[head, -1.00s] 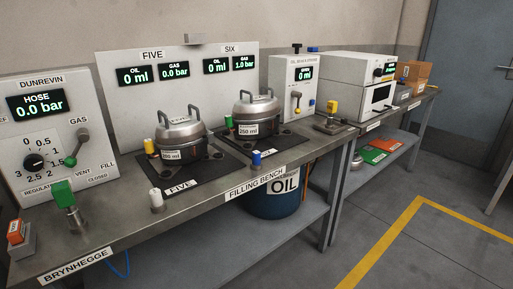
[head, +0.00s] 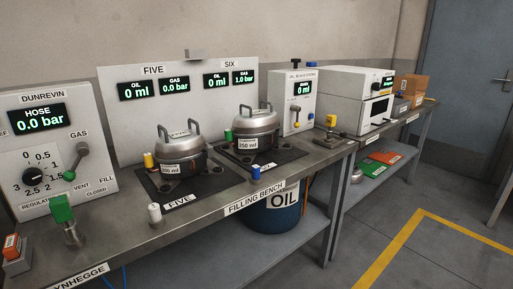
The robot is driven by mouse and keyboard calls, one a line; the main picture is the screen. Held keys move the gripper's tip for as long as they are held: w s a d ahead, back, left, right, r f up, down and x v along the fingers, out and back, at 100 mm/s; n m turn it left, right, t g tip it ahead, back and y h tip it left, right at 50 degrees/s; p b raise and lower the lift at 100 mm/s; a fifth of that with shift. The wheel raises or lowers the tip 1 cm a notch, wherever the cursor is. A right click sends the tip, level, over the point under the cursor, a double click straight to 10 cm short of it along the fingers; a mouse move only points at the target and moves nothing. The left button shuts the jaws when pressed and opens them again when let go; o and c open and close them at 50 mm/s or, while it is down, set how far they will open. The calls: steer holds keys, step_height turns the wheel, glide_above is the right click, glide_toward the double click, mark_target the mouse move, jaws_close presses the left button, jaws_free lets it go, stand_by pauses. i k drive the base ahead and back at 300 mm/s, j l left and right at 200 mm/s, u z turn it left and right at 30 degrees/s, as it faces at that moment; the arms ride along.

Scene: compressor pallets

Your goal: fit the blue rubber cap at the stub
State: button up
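A small blue cap-like piece (head: 255,173) stands at the bench's front edge, in front of the right-hand compressor (head: 249,131) at place SIX. Another small blue piece (head: 312,64) lies on top of the white oil machine. The left compressor (head: 180,152) sits on the dark mat marked FIVE, with a yellow-topped piece (head: 149,160) at its left side. A green-topped piece (head: 228,136) shows at the right compressor's left side. I cannot tell which part is the stub for the blue cap. My gripper is not in view.
A white-topped piece (head: 154,212) stands at the bench's front edge. A green-handled fitting (head: 63,212) and an orange block (head: 12,246) are at the left. The white oil machine (head: 293,100) stands behind. Open floor (head: 355,225) lies at the right.

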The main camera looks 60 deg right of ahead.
mark_target(255, 168)
steer(key=l+z, duration=0.3)
steer(key=l, duration=0.5)
steer(key=l+z, duration=0.3)
steer(key=l, duration=0.5)
steer(key=k, duration=0.05)
